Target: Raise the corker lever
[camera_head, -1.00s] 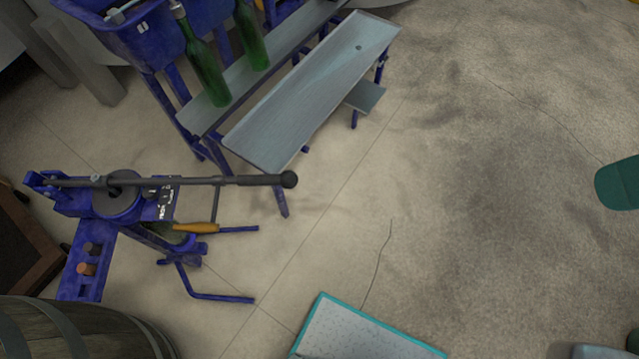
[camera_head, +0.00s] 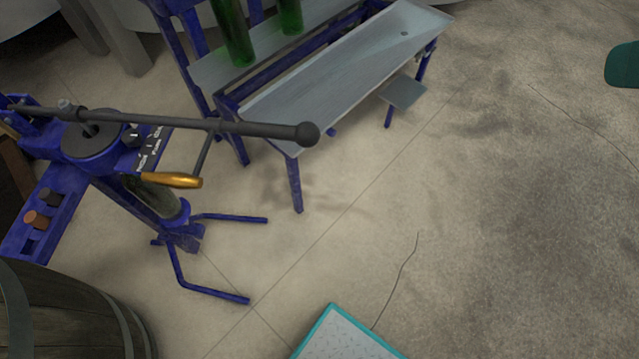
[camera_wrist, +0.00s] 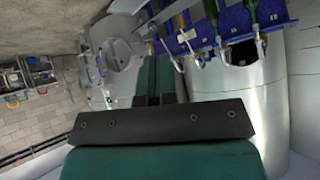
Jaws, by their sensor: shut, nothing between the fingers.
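The corker lever (camera_head: 255,128) is a dark bar with a round knob at its right end. It lies roughly level across the top of the blue corker (camera_head: 60,210), at the left of the head view. A side arm with an orange-gold handle (camera_head: 172,180) hangs below the lever. A green bottle stands in the corker under its head, partly hidden. My gripper (camera_wrist: 160,80) shows in the wrist view, its green fingers shut and empty. It points at tanks and a filler and is apart from the corker; the lever is not in the wrist view.
A blue bench with grey trays (camera_head: 345,75) and green bottles (camera_head: 232,35) stands behind the lever's knob. A barrel (camera_head: 65,310) is at lower left. A teal-edged mat (camera_head: 345,338) lies at the bottom. A steel tank (camera_wrist: 235,90) fills the wrist view's right.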

